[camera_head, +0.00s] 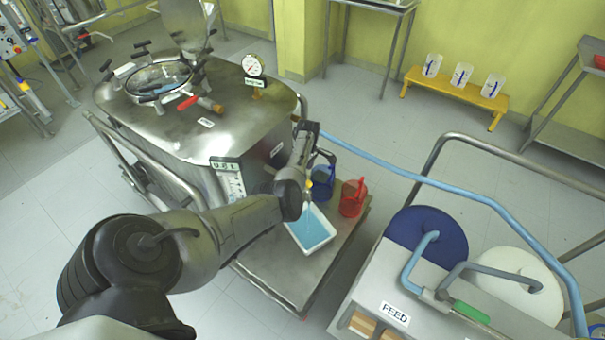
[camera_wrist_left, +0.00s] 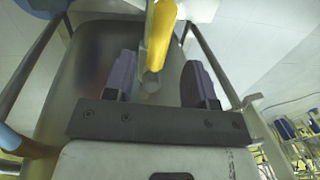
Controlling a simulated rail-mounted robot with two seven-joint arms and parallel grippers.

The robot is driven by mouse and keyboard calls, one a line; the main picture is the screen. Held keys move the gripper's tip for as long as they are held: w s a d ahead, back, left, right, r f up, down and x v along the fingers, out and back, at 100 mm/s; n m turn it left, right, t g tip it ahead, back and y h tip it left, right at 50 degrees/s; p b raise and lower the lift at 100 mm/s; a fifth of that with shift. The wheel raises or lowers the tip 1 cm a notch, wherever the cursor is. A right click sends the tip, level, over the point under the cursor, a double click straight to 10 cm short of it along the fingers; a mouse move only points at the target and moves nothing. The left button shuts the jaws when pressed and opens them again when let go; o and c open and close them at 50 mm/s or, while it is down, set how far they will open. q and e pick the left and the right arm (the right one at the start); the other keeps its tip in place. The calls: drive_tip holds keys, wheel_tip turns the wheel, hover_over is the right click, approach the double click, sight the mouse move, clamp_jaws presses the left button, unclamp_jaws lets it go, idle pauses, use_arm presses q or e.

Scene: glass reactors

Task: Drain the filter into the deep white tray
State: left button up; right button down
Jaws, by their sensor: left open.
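The filter is a large steel vessel (camera_head: 210,118) with a round glass port on its lid and a gauge (camera_head: 254,66). A valve with a yellow handle (camera_head: 309,184) sits low on its right side. The handle (camera_wrist_left: 161,32) also shows in the left wrist view, beside a short pipe end. The deep white tray (camera_head: 331,236) stands below the valve on a steel platform and holds blue liquid. My left gripper (camera_wrist_left: 158,82) is open, its fingers on either side of the pipe end and the handle's near end. I cannot tell whether they touch. My right gripper is out of view.
A blue jug (camera_head: 324,184) and a red jug (camera_head: 353,198) stand behind the tray. A blue hose (camera_head: 400,174) runs right towards a cart labelled FEED (camera_head: 395,313). A yellow bench (camera_head: 455,91) with clear beakers stands at the back. Open floor lies between.

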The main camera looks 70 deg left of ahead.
use_arm(q)
wheel_tip(320, 180, up, 9)
drive_tip(key=w+p, duration=0.1)
drive_tip(key=p, duration=0.1)
drive_tip(key=shift+a, duration=0.35)
drive_tip(key=shift+w+f, duration=0.1)
drive_tip(key=shift+f, duration=0.05)
idle(0.3)
